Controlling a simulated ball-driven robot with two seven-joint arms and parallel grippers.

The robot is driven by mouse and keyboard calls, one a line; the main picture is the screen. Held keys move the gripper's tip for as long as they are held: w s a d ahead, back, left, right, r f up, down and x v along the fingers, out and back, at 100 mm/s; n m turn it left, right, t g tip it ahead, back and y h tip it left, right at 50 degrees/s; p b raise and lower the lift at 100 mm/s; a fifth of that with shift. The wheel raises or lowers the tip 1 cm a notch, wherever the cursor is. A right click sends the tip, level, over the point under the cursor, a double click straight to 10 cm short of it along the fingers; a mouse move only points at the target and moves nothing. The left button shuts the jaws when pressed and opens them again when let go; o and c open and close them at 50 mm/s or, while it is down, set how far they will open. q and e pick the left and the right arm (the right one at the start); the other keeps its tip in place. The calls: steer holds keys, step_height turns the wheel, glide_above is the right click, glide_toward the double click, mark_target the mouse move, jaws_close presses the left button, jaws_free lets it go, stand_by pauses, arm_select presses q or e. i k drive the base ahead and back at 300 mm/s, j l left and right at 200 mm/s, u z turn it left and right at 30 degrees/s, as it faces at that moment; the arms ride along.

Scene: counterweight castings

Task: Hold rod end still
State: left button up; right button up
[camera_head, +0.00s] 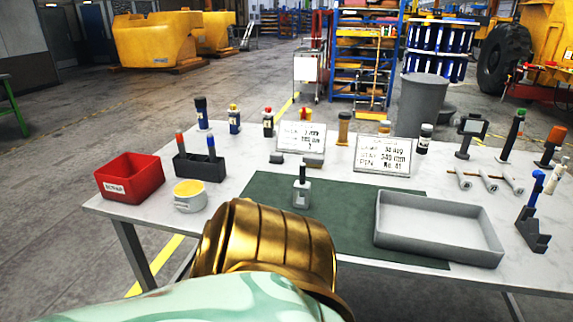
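A small grey block-like piece with a dark upright stem (302,189) stands on the green mat (345,205) near the middle of the table. It may be the rod end, but it is too small to tell. A large brass-coloured, ribbed cylinder and pale green sleeve, which look like part of my arm, fill the bottom left of the view and cover the table's front edge and part of the mat. Neither my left gripper nor my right gripper shows. Nothing is seen touching the grey piece.
A grey tray (440,250) covers the mat's right side. Two sign cards (383,156), several bottles, rollers (487,181) and a blue-handled tool (533,215) line the back and right.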

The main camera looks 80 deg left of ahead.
mark_target(301, 185)
steer(key=u, duration=2.6)
